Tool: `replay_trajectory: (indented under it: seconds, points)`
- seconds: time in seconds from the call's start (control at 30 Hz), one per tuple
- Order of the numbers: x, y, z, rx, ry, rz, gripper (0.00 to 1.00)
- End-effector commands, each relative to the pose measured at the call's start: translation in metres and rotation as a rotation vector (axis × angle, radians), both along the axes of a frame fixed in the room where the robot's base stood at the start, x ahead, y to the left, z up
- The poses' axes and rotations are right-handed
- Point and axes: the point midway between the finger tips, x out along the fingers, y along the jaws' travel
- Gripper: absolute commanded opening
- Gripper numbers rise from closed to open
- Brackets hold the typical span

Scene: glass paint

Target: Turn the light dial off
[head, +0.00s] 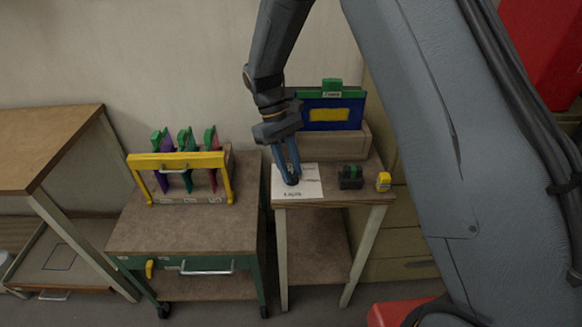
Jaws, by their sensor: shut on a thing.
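My gripper (290,180) reaches down from above to the small table at the centre. Its blue fingers are closed around a small dark knob, which looks like the light dial (292,182). The dial sits on a white label sheet (312,187) with dark printed words around it, too small to read surely. The fingers hide most of the dial, so I cannot tell which word it points to.
On the same table (353,198) are a dark block with green (351,177), a yellow item (383,181) and a blue-green panel (331,110) in a wooden holder. A cart (188,238) with a yellow rack (178,160) stands left.

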Motion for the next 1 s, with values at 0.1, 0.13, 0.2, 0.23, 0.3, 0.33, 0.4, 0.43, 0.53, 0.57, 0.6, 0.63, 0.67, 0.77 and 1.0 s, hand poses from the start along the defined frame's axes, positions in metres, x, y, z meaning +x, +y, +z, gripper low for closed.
replay_trajectory:
  seconds: [0.1, 0.13, 0.2, 0.23, 0.3, 0.33, 0.4, 0.43, 0.53, 0.57, 0.6, 0.63, 0.67, 0.77, 1.0]
  points:
    - [0.0001, 0.0011, 0.0007, 0.001, -0.002, 0.049, 0.02]
    - [0.0, 0.001, 0.0006, 0.001, -0.002, 0.059, 0.02]
    - [-0.0001, 0.001, 0.0005, 0.001, -0.002, 0.077, 0.02]
    - [-0.0001, 0.001, 0.0005, 0.001, -0.002, 0.082, 0.02]
    - [-0.0002, 0.0011, 0.0004, 0.001, -0.002, 0.093, 0.02]
    - [-0.0002, 0.0011, 0.0003, 0.001, -0.002, 0.096, 0.02]
    - [-0.0002, 0.0011, 0.0003, 0.001, -0.002, 0.102, 0.02]
    - [-0.0002, 0.0011, 0.0003, 0.001, -0.002, 0.104, 0.02]
    - [-0.0002, 0.0011, 0.0002, 0.002, -0.001, 0.106, 0.02]
    - [-0.0001, 0.001, 0.0002, 0.002, -0.001, 0.106, 0.02]
    - [-0.0002, 0.0011, 0.0002, 0.002, -0.001, 0.106, 0.02]
    - [-0.0002, 0.0011, 0.0002, 0.001, -0.001, 0.105, 0.02]
    - [-0.0002, 0.0011, 0.0002, 0.001, -0.001, 0.105, 0.02]
    - [-0.0002, 0.0011, 0.0002, 0.001, -0.001, 0.105, 0.02]
    - [-0.0003, 0.0008, 0.0001, 0.0, -0.001, 0.104, 0.43]
